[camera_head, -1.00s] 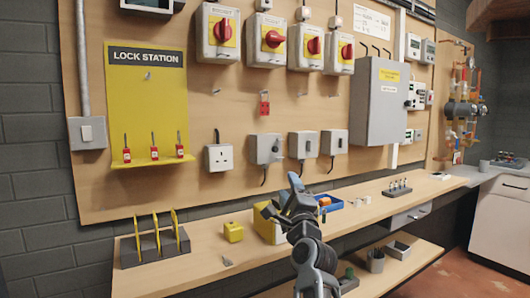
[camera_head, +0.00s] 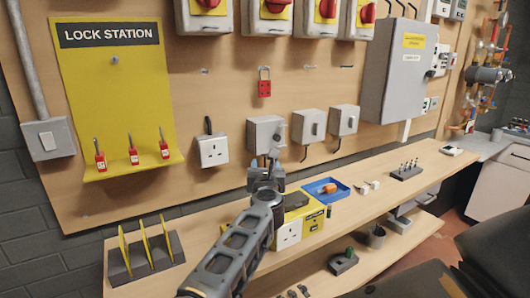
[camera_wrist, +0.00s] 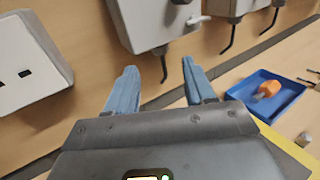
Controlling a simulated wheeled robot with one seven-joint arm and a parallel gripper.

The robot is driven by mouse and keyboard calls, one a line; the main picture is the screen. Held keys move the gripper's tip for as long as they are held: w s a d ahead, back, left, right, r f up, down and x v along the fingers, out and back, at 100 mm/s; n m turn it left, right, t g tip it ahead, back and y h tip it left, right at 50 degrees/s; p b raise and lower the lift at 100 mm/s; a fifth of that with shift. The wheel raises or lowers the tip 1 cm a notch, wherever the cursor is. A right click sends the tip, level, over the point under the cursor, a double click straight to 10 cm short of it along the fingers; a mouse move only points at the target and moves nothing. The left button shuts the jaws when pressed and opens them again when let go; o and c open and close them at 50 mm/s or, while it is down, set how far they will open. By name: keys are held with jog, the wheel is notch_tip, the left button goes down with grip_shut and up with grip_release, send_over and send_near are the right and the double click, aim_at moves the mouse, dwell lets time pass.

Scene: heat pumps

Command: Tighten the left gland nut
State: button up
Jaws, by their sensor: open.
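The left grey box (camera_head: 265,133) is on the wooden board, in a row of three with black cables below. In the wrist view the box (camera_wrist: 158,20) is straight ahead, with its black gland and cable (camera_wrist: 163,68) hanging from the underside. The nut is too small to make out there, and my gripper hides it in the head view. My gripper (camera_head: 272,162) is just below the box. In the wrist view its two blue fingers are apart (camera_wrist: 159,67), with the cable seen between them; I cannot tell how deep the gap is.
A white socket (camera_head: 212,150) is left of the box. The middle box (camera_head: 308,126) and right box (camera_head: 344,120) are to the right. On the bench (camera_head: 395,190) below are a yellow box (camera_head: 311,222), a blue tray (camera_head: 322,186) and a slotted rack (camera_head: 118,277).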

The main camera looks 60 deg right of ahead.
aim_at(265, 155)
jog(key=x, duration=0.6)
jog(key=shift+d+p, duration=0.25)
jog(key=shift+p, duration=0.15)
grip_shut()
